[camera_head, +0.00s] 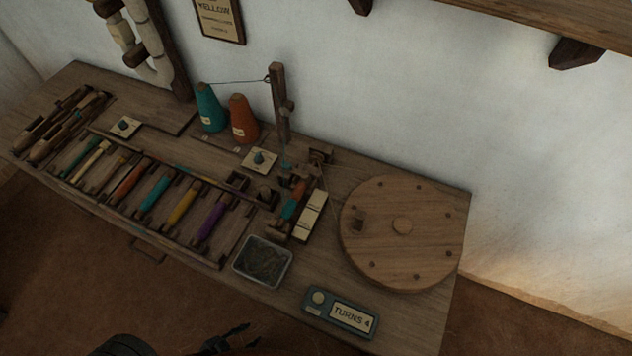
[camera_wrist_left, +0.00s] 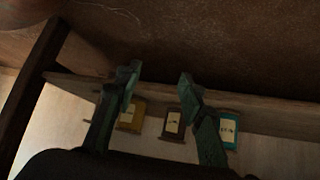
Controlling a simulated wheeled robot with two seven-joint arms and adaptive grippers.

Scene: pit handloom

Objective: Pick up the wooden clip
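I cannot make out the wooden clip for certain. Small dark wooden pieces (camera_head: 264,194) lie around the winding spindle on the bench, and one of them may be it. My left gripper (camera_head: 247,334) is at the bottom edge of the head view, in front of the bench and away from these pieces. In the left wrist view its two green-lit fingers (camera_wrist_left: 158,80) stand apart with nothing between them. My right gripper is in neither view.
The bench holds a rack of coloured bobbins (camera_head: 153,194), a metal tray (camera_head: 262,262), a "TURNS 4" counter (camera_head: 341,311), a round wooden wheel (camera_head: 402,259) and teal and orange yarn cones (camera_head: 242,118). An upright post (camera_head: 280,105) rises behind.

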